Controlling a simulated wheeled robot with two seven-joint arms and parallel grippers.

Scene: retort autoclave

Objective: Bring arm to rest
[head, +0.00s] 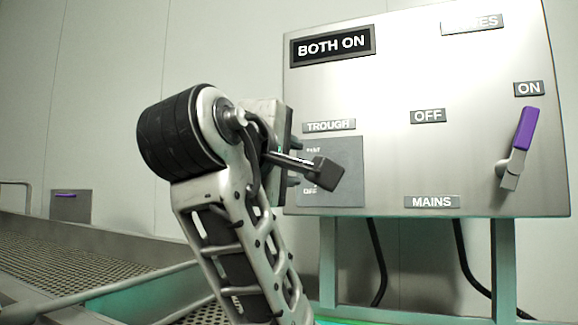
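One arm rises from the bottom edge, left of centre. I take it for my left arm. Its wrist stands high in front of the steel control panel (470,75), and its gripper (308,170) points right, in front of the grey TROUGH switch plate (346,180). The fingers are dark and overlap in this view, so I cannot tell how far they are apart or whether they touch the plate. The TROUGH switch itself is hidden. The MAINS lever (517,147), with a purple handle, is tilted up toward the ON label (528,88). My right gripper is not in view.
A black display (332,45) reads BOTH ON. Dark cables (377,265) hang below the panel between its posts (503,265). A perforated metal trough or conveyor (70,265) with raised rails runs along the lower left. The space in front of the panel's right half looks clear.

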